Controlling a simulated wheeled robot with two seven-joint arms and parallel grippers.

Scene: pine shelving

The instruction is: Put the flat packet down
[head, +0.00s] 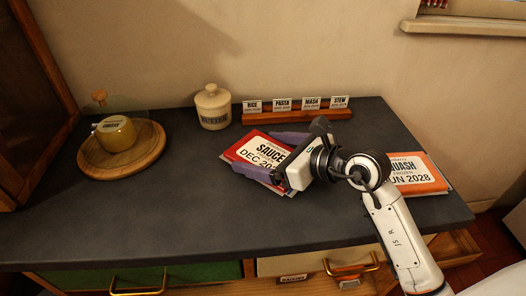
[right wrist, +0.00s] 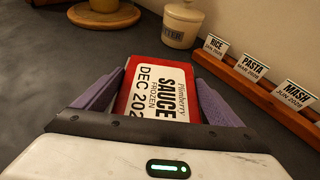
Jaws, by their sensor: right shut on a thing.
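A flat red packet with a white label reading "SAUCE" (head: 262,150) is at the middle of the dark counter, just over or on its surface; I cannot tell whether it touches. My right gripper (head: 270,157) is shut on it, with purple fingers on both sides. In the right wrist view the red packet (right wrist: 163,95) lies between the two purple fingers (right wrist: 155,92). Part of the packet is hidden by the gripper in the head view. My left gripper is not in view.
An orange "SQUASH" packet (head: 424,178) lies at the right, partly behind my right arm. A lidded crock (head: 212,108) and a wooden card rack (head: 290,116) stand at the back. The front left counter is clear.

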